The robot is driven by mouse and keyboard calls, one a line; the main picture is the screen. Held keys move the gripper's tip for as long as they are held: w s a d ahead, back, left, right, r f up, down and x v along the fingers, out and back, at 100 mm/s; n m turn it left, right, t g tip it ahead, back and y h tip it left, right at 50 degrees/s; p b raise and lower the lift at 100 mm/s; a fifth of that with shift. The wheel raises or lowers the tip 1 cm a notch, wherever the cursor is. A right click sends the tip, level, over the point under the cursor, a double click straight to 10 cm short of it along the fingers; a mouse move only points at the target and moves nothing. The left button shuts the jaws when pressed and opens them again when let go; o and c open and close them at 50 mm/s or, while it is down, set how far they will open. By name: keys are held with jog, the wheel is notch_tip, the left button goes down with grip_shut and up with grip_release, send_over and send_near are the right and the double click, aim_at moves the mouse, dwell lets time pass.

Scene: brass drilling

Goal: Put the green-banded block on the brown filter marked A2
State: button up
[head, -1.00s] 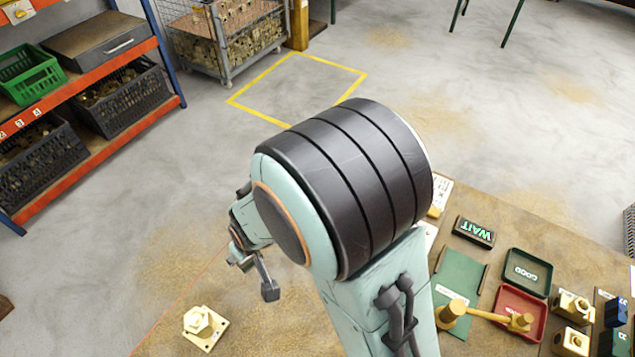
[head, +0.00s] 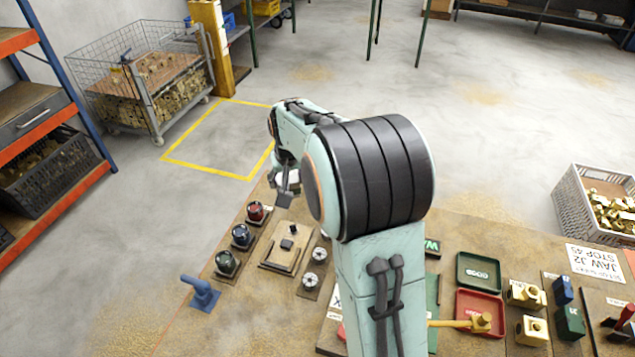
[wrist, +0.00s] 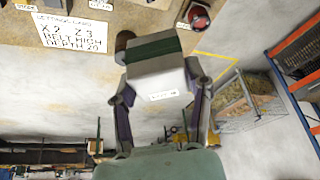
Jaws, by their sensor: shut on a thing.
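The green-banded block (wrist: 157,82), white with a dark green band across its upper part, sits between the fingers of my gripper (wrist: 160,88) in the wrist view. My gripper is shut on it. In the head view my gripper (head: 287,182) is raised near the table's far left edge, beyond the red round piece. A dark brown round piece (wrist: 123,40) shows just behind the block's upper left corner, partly hidden by it. It may be the brown filter, but no A2 mark is readable. The gap between block and piece cannot be judged.
Red (head: 256,212), blue (head: 242,236) and green (head: 228,263) round pieces stand in a row on the table. A square plate (head: 287,247) and two pale round parts lie beside them. A blue fixture (head: 201,293) stands nearer. A settings card (wrist: 75,33) lies flat.

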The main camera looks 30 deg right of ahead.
jog(key=s+d+m, duration=0.1)
jog(key=d+m, duration=0.1)
jog(key=d, duration=0.6)
jog(key=shift+h, duration=0.4)
jog(key=w+d+f, duration=0.1)
jog(key=w+f, duration=0.2)
jog(key=w, duration=0.1)
jog(key=w+d+f, duration=0.2)
jog(key=w, duration=0.1)
jog(key=w+d+f, duration=0.1)
jog(key=w+f, duration=0.2)
jog(key=w, duration=0.1)
jog(key=shift+w+d+f, duration=0.2)
jog(key=shift+w+f, duration=0.1)
jog(key=shift+w+d+f, duration=0.2)
jog(key=shift+w+f, duration=0.3)
jog(key=shift+f, duration=1.55)
jog(key=shift+f, duration=0.2)
jog(key=o, duration=1.2)
jog(key=shift+o, duration=0.2)
